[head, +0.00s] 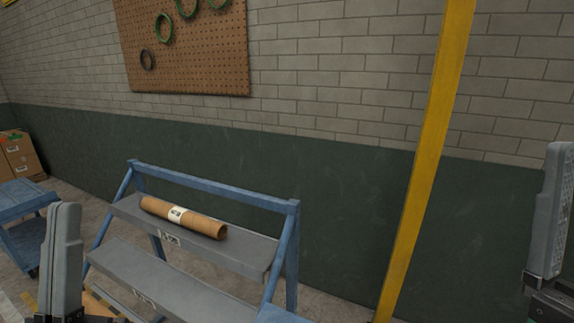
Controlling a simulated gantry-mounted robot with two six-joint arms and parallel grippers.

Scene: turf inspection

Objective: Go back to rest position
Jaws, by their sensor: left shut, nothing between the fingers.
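My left gripper (62,258) points upward at the lower left, its fingers together with nothing between them. It stands in front of the blue and grey stepped rack and appears apart from it. My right gripper (551,215) points upward at the right edge and is partly cut off by the frame. Its visible finger is grey with a ridged pad, and whether it is open or shut does not show.
A brown cardboard tube (196,220) with a white label lies on the upper step of the rack (215,183). A blue cart (20,205) and cardboard boxes (20,157) stand at the left. A yellow post (427,160) rises right of centre. A pegboard (205,65) hangs on the wall.

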